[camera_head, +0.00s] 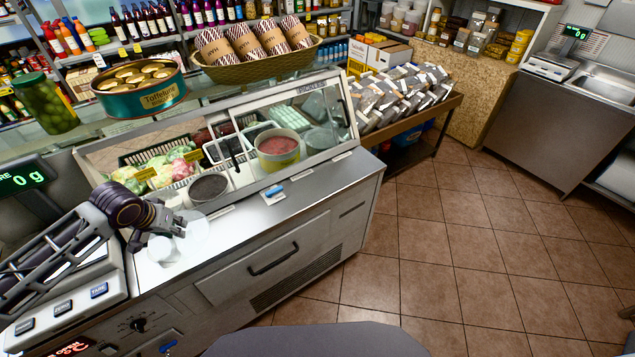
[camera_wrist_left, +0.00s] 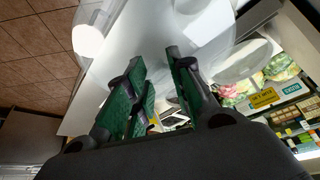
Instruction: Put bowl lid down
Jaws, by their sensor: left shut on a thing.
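My left gripper (camera_head: 172,229) is low over the left part of the steel counter top (camera_head: 242,222). It is shut on a clear round lid (camera_head: 196,236). In the left wrist view the lid (camera_wrist_left: 207,25) is a see-through disc at the tips of the green-padded fingers (camera_wrist_left: 160,72). I cannot tell whether the lid touches the counter. A dark-filled bowl (camera_head: 208,188) stands behind it at the glass case's front, and a bowl with pinkish contents (camera_head: 279,150) is farther right. My right gripper is not in view.
A small white item (camera_head: 160,248) stands on the counter close to the gripper. A scale (camera_head: 75,290) is at the left. A blue-and-white item (camera_head: 274,191) lies near the glass case. The counter's front right part is clear.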

